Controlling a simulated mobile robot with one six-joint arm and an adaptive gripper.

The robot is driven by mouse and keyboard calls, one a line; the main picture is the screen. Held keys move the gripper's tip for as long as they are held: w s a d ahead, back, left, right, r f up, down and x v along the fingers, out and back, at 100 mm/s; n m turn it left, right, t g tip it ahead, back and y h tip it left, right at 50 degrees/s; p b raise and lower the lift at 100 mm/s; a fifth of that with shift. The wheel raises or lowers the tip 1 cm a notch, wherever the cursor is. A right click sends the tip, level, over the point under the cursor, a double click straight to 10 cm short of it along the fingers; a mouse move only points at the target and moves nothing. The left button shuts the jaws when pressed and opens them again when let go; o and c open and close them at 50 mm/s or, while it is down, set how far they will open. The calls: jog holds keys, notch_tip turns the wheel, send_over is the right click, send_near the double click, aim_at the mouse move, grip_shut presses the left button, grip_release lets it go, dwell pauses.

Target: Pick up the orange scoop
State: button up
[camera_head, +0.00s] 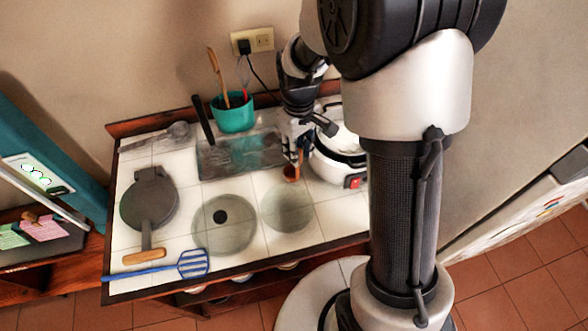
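My gripper (297,153) points down right above the scoop, at the handle. The fingers are small and dark here, and the upper part of the scoop is hidden by them. I cannot tell whether they are closed on the handle or only around it.
The white cooker (338,168) stands close to the right of my gripper. A teal utensil pot (233,118) and a dark tray (240,155) are to the left.

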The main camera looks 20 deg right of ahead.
notch_tip(320, 180, down, 4)
jog(key=shift+f+b, duration=0.15)
jog(key=shift+b, duration=0.45)
grip_shut()
